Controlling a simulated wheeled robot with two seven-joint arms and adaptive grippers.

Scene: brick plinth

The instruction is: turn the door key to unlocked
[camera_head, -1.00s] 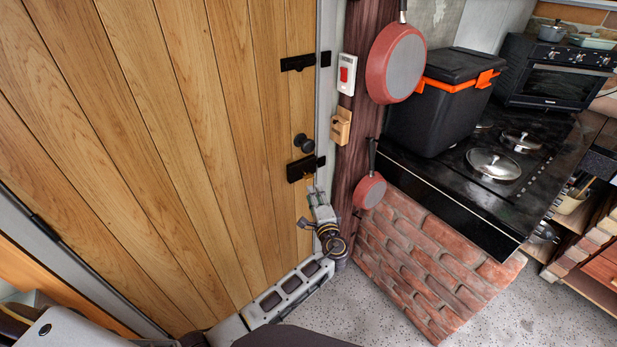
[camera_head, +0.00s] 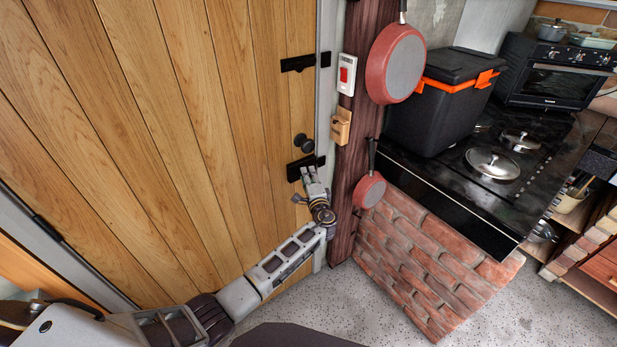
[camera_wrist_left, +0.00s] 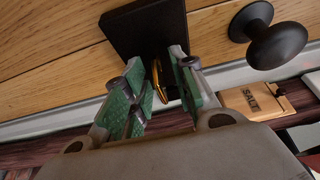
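The wooden door (camera_head: 200,120) fills the left of the head view. Its black lock plate (camera_head: 303,165) sits below a round black knob (camera_head: 304,143). My left gripper (camera_head: 311,177) is at the lock plate in the head view. In the left wrist view, its two green-padded fingers (camera_wrist_left: 158,82) are apart, in front of the black lock plate (camera_wrist_left: 147,27). A thin brass-coloured key (camera_wrist_left: 157,85) shows edge-on between them, closer to the right finger. I cannot tell whether it touches that finger. The key is hidden in the head view. My right gripper is not in view.
The knob (camera_wrist_left: 278,45) stands out close to the right of my left fingers in the wrist view. A small wooden salt box (camera_head: 340,127), a red switch (camera_head: 346,74) and two red pans (camera_head: 397,64) hang on the post. A brick plinth (camera_head: 435,255) stands to the right.

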